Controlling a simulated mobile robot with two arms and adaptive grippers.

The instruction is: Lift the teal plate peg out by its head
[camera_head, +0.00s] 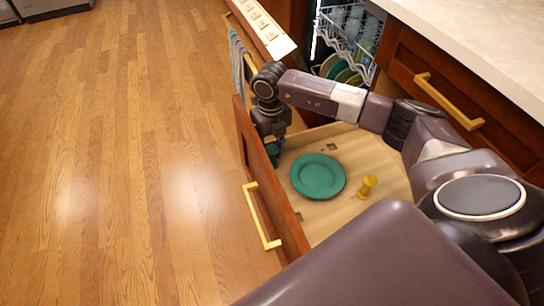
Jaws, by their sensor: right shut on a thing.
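A teal peg (273,152) shows in the head view at the left side of the open drawer, close to the drawer front. My right gripper (272,141) points down over it and is shut on it, with the fingers covering its upper part. I cannot tell whether the peg's lower end is still in the board. A round teal plate (317,177) lies flat on the drawer's pegboard, just right of and nearer than the gripper. My left gripper is not in view.
A yellow peg (367,186) stands on the pegboard (385,160) right of the plate. The wooden drawer front (268,177) with its brass handle rises close beside my gripper. An open dishwasher rack (345,42) with plates is behind. Open floor lies left.

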